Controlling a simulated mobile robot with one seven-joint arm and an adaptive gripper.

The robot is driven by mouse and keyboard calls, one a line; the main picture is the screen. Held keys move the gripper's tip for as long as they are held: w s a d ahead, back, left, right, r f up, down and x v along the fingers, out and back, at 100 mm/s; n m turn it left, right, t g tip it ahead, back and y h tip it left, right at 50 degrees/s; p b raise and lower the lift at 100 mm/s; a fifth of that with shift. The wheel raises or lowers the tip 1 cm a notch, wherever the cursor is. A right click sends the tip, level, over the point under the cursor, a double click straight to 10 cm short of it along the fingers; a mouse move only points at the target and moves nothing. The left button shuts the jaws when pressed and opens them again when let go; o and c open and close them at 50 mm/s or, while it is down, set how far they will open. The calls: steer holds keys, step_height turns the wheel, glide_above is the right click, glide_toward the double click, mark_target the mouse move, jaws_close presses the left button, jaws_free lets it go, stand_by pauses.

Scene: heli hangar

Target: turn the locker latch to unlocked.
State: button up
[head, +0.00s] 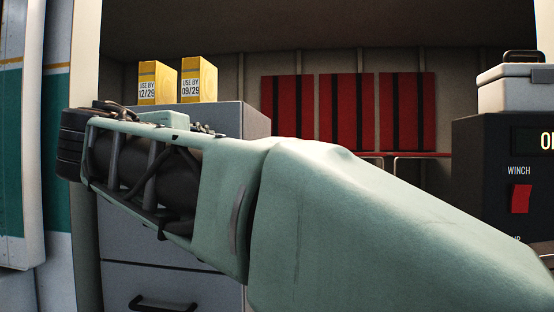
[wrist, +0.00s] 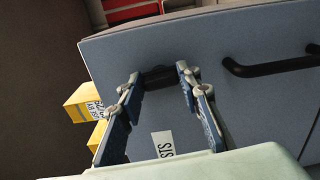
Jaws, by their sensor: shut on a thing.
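The grey locker (head: 250,122) stands behind my arm in the head view, and its front fills much of the wrist view (wrist: 230,90). The dark latch (wrist: 158,78) is on that front, between the tips of my gripper (wrist: 157,80). The fingers are shut on it, one on each side. A white label (wrist: 163,144) with black lettering shows beyond the latch, partly covered by my own body. In the head view my arm hides the latch and the fingers. The latch's exact angle is hard to read.
A black bar handle (wrist: 268,66) is on the locker front to the right of the latch. Two yellow boxes (head: 157,82) stand on the locker top. A dark winch cabinet (head: 490,185) with a grey case (head: 515,88) on it stands at right. Red panels (head: 347,110) hang behind.

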steer(key=shift+m, duration=0.6)
steer(key=o, duration=1.2)
steer(key=shift+b, duration=0.3)
steer(key=shift+c, duration=0.2)
